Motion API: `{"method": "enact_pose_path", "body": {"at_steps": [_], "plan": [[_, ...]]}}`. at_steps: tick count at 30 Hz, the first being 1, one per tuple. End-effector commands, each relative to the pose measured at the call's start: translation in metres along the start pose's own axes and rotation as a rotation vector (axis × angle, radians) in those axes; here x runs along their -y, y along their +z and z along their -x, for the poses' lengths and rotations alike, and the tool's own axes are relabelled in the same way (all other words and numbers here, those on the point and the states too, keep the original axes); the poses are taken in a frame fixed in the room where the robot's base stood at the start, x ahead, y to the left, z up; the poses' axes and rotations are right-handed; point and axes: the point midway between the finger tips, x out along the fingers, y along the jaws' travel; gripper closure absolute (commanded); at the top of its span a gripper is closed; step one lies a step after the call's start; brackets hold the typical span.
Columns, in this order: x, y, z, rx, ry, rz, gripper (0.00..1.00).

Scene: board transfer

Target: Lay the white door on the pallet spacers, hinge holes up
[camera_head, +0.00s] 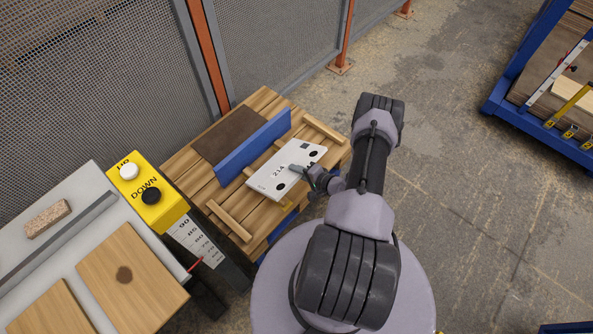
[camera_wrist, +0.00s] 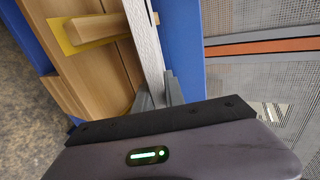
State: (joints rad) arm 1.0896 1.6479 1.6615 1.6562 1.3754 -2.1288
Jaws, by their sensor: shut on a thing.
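The white door (camera_head: 265,183) is a small white board marked 23A. Its upward face shows dark round holes in the head view. My gripper (camera_head: 297,169) is shut on the door's near long edge. In the wrist view the door (camera_wrist: 148,50) shows as a thin white strip between the fingertips (camera_wrist: 160,97). The wooden pallet (camera_head: 185,160) carries two pale wooden spacers, one front left (camera_head: 230,220) and one back right (camera_head: 322,131). The door is over the area between them; I cannot tell whether it touches them. A spacer also shows in the wrist view (camera_wrist: 98,27).
A blue upright rail (camera_head: 250,147) stands on the pallet just behind the door, with a dark brown panel (camera_head: 230,134) beyond. A yellow control box (camera_head: 150,193) and grey bench (camera_head: 75,195) are at left. A mesh fence (camera_head: 270,40) is behind.

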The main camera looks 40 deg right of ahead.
Motion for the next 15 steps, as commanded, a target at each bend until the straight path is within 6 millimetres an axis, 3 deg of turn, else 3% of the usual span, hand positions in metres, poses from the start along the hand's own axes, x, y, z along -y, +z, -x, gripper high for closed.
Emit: {"method": "enact_pose_path", "body": {"at_steps": [15], "plan": [[-0.0104,-0.0001,-0.0008,0.0,-0.057,0.0,1.0]]}}
